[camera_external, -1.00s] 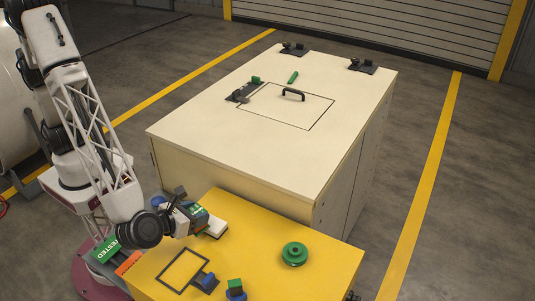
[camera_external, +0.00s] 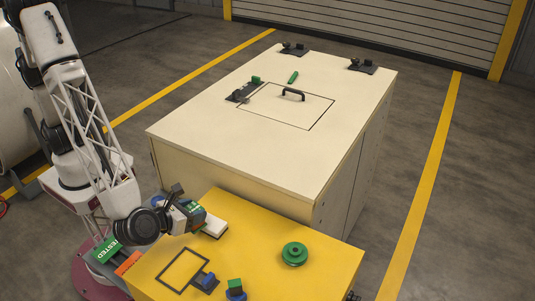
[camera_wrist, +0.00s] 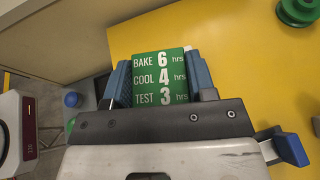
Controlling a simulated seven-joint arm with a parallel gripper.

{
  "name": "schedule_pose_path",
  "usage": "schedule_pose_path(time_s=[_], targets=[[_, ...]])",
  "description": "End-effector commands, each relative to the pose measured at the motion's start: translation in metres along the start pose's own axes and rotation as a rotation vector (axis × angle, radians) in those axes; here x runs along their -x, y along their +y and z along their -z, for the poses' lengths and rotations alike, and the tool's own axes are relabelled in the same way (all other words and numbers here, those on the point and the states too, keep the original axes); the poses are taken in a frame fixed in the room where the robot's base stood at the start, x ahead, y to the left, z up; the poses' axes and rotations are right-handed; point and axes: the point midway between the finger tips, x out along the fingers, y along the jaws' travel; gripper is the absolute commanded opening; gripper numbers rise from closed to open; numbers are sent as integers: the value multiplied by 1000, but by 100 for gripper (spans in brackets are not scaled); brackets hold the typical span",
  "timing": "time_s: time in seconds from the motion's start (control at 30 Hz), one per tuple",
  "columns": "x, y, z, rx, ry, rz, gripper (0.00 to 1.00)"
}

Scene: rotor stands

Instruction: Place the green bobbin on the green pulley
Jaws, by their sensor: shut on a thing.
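A round green flanged wheel, by its shape the green pulley (camera_external: 294,254), lies flat on the yellow table; it shows at the top right corner of the wrist view (camera_wrist: 298,12). My gripper (camera_external: 200,219) is over the table's far left edge, well left of the wheel. In the wrist view its blue fingers (camera_wrist: 160,75) stand on both sides of a green lettered block (camera_wrist: 158,78), and they are shut on it. The block's lower part is hidden by the gripper body. I cannot clearly pick out a separate green bobbin; a small green rod (camera_external: 293,77) lies on the cabinet top.
The yellow table (camera_external: 255,235) has a black-outlined square (camera_external: 183,270), a blue clamp (camera_external: 207,281) and a green-topped blue piece (camera_external: 235,289). A white block (camera_external: 215,228) is beside the gripper. The large cream cabinet (camera_external: 220,130) stands behind. Table space around the wheel is clear.

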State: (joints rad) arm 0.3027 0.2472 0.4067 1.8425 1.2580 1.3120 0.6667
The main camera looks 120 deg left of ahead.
Motion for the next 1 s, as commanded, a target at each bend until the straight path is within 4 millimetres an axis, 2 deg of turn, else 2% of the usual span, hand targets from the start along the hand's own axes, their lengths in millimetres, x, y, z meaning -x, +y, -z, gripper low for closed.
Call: schedule_pose_path(time_s=[0.27, 0.7, 1.0], targets=[[-20, -22, -16, -19, 6, 102, 19], [-72, -83, -60, -156, 4, 432, 19], [-84, -98, -70, -220, -1, 529, 19]])
